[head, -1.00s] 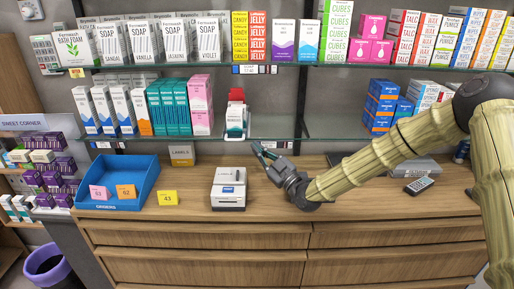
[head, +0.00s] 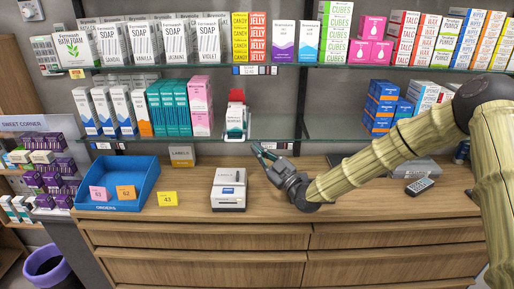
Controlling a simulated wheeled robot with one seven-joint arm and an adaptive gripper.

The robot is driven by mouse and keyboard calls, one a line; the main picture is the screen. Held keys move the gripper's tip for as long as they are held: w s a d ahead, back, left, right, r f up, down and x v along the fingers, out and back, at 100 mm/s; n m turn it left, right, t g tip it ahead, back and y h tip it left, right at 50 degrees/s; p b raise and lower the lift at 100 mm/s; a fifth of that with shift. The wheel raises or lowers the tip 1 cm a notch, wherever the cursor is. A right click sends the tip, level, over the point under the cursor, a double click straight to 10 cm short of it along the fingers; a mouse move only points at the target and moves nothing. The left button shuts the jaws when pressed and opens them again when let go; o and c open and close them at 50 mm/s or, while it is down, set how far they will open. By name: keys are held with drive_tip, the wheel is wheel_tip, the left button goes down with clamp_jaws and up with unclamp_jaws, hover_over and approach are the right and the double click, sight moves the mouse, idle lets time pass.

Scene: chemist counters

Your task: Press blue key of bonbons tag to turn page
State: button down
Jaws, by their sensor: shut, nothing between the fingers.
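Several small shelf tags sit along the shelf edges, and their print is too small to tell which one is the bonbons tag. Another tag group (head: 254,70) with a bluish part is on the upper shelf edge, under yellow and red boxes. My gripper (head: 260,151) is shut and empty, its fingertips just below the lower shelf edge, left of and slightly below the nearby tag. I cannot tell whether the fingertips touch anything.
A red and white item (head: 236,121) stands on the lower shelf above my gripper. A white printer-like device (head: 229,190), a yellow card (head: 168,199) and a blue tray (head: 140,182) are on the wooden counter (head: 330,209). The lower shelf's middle is clear.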

drive_tip(key=shift+w+b, duration=0.85)
idle(1.2)
drive_tip(key=shift+s, duration=0.15)
idle(0.3)
drive_tip(key=shift+s, duration=0.75)
drive_tip(key=s+b, duration=0.1)
drive_tip(key=s, duration=0.4)
idle(0.3)
drive_tip(key=shift+f, duration=0.1)
idle(0.4)
